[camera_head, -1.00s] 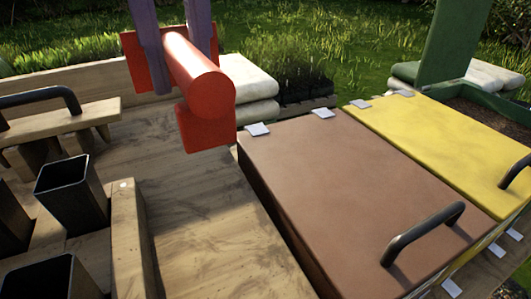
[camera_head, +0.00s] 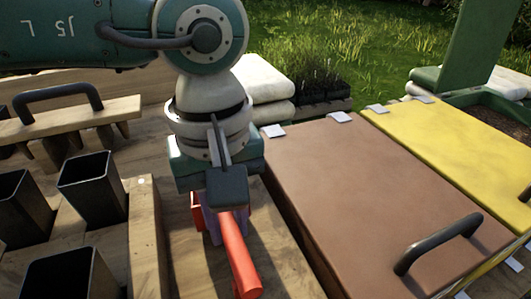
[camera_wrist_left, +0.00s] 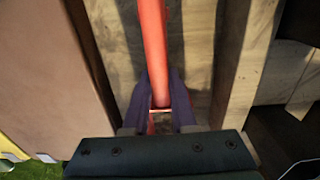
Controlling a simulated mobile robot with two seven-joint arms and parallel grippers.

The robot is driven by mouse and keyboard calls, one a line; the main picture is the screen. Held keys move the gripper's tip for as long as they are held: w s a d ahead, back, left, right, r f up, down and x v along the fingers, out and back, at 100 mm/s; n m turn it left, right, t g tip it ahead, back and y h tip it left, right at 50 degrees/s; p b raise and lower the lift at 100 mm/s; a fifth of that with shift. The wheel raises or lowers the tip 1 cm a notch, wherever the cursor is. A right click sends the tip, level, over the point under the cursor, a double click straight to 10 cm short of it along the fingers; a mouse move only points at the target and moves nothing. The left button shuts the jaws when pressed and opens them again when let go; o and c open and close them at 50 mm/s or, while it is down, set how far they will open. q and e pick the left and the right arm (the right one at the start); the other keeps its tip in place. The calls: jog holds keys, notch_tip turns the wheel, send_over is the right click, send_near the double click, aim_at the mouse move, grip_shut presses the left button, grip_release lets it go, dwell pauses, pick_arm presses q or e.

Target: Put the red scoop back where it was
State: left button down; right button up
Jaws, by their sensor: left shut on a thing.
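The red scoop (camera_head: 241,262) is in my left gripper (camera_head: 213,228), which is shut on it. My wrist hides most of the scoop in the head view; the round red handle sticks out toward the front, and a bit of red shows at the left of the fingers. In the left wrist view the red handle (camera_wrist_left: 153,45) runs from between the purple fingers (camera_wrist_left: 160,105) to the top edge. The scoop is over the bare wooden bench strip (camera_head: 190,262); I cannot tell whether it touches the wood. My right gripper is not in view.
A box with a brown lid (camera_head: 370,180) and black handle stands close on the right, with a yellow lid (camera_head: 460,150) beyond. A wooden rail (camera_head: 147,230) and black square pots (camera_head: 92,190) are on the left. A wooden dibber board (camera_head: 70,115) lies behind them.

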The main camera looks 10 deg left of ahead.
aim_at(226, 218)
pick_arm(q)
jog(key=shift+f, duration=0.2)
jog(key=shift+f, duration=0.1)
jog(key=shift+f, duration=0.15)
jog(key=c, duration=0.7)
grip_release()
jog(key=shift+c, duration=0.2)
jog(key=shift+r, duration=0.55)
notch_tip(226, 218, up, 11)
jog(key=shift+r, duration=0.2)
